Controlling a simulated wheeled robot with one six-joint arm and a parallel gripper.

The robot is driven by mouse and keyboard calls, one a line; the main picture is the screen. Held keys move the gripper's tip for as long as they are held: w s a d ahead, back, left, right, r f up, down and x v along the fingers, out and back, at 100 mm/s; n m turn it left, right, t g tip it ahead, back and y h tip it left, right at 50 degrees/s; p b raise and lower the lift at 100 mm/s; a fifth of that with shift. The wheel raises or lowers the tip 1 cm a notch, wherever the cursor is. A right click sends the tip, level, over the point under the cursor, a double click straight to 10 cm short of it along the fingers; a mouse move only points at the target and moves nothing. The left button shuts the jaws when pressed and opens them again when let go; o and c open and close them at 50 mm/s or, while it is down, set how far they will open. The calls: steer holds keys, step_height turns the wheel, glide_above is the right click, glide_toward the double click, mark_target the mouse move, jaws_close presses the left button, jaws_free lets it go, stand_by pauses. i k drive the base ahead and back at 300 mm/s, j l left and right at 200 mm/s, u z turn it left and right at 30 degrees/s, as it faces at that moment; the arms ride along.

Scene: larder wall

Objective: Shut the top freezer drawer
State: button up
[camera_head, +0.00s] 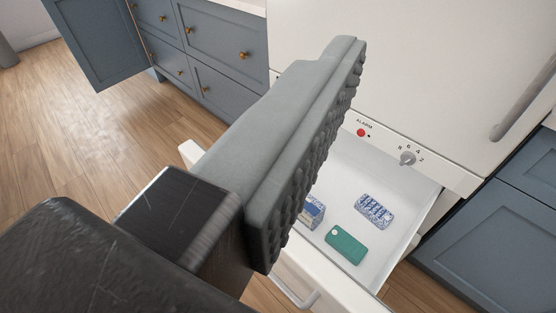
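The top freezer drawer (402,262) is pulled out from the white freezer, below its control panel (382,144). Its white front, with a pale bar handle (294,288), shows at the bottom of the view. A green packet (346,245), a blue-and-white patterned packet (375,210) and a partly hidden blue-and-white box (313,212) lie inside. My gripper (300,140) fills the centre, a grey finger with a knobbly pad, covering the drawer's left part. Only one finger shows clearly, with nothing seen against its pad. Contact with the drawer cannot be told.
The white upper door (410,60) has a vertical handle (525,97) at right. Blue-grey cabinets (215,55) stand at upper left, with one door (95,40) swung open. Another blue cabinet (500,235) is at right. Wooden floor (60,125) at left is clear.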

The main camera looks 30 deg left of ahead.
mark_target(311, 273)
steer(key=k+j+u, duration=0.2)
steer(key=k, duration=0.25)
steer(key=k+j+u, duration=0.15)
steer(key=k, duration=0.3)
